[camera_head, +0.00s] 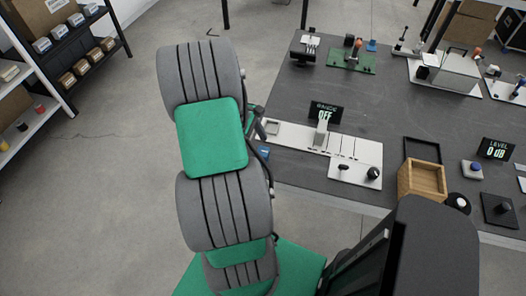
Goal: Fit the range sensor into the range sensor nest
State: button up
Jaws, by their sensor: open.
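A small display reading "RANGE OFF" (325,112) stands on the dark table, left of its middle. In front of it lies a long pale plate (292,134) with a light upright block (321,132) on it. A second pale plate (345,175) adjoins it, with thin pins and a black round knob (373,173). I cannot tell which part is the range sensor or its nest at this size. My ribbed grey and green arm fills the left middle and hides the table's left edge. I cannot make out my gripper's fingers; they are hidden behind the arm or out of frame.
The dark table (390,95) also bears a green board (352,62), a wooden box (422,180), a black tray (422,150) and a "LEVEL 0 dB" display (495,149). A small blue piece (264,152) lies near its left edge. Shelves (75,45) stand at far left.

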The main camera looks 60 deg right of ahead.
aim_at(263, 151)
jog(key=x, duration=0.3)
jog(key=shift+s, duration=0.2)
jog(key=shift+f, duration=0.35)
jog(key=shift+c, duration=0.5)
grip_shut()
